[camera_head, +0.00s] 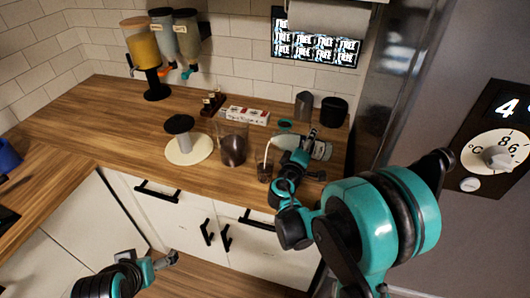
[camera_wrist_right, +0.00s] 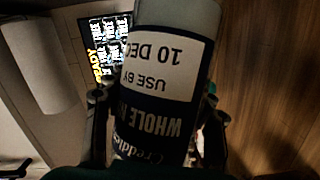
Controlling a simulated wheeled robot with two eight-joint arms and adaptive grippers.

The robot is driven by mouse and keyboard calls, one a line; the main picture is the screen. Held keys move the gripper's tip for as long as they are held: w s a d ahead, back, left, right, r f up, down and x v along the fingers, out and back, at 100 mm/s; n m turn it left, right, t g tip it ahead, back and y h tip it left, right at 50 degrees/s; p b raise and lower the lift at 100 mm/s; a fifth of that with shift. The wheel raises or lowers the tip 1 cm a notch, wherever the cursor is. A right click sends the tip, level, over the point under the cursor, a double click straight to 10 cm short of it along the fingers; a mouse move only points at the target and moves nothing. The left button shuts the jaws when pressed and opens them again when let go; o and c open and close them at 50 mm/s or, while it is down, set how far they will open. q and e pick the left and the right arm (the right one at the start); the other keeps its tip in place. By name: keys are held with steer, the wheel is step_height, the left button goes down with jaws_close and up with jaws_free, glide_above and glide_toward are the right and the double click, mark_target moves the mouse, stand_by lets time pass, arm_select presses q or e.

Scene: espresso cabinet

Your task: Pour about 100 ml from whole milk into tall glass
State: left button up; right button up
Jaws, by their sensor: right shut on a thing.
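My right gripper (camera_head: 298,160) is shut on the whole milk bottle (camera_head: 318,148), which is tipped over on its side above the counter, mouth to the left. The bottle's label reading "WHOLE" and "USE BY" fills the middle of the right wrist view (camera_wrist_right: 160,75). A thin white stream (camera_head: 267,152) falls from the mouth toward a glass (camera_head: 265,172) near the counter's front edge. The glass looks dark inside; its milk level cannot be made out. My left gripper (camera_head: 170,260) is low in front of the cabinets, away from the counter items; its fingers are too small to read.
A larger clear vessel with dark contents (camera_head: 233,150) stands just left of the glass. A round white base with a dark knob (camera_head: 188,150), a white box (camera_head: 245,115) and dark canisters (camera_head: 333,111) stand nearby. Dispensers (camera_head: 145,50) are at back left.

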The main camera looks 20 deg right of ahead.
steer(key=shift+w+a+r+n, duration=0.1)
steer(key=shift+a+r+n, duration=0.1)
steer(key=shift+r+n, duration=0.2)
steer(key=shift+a+r+n, duration=0.15)
steer(key=shift+r+n, duration=0.15)
steer(key=shift+r, duration=0.2)
stand_by(2.1)
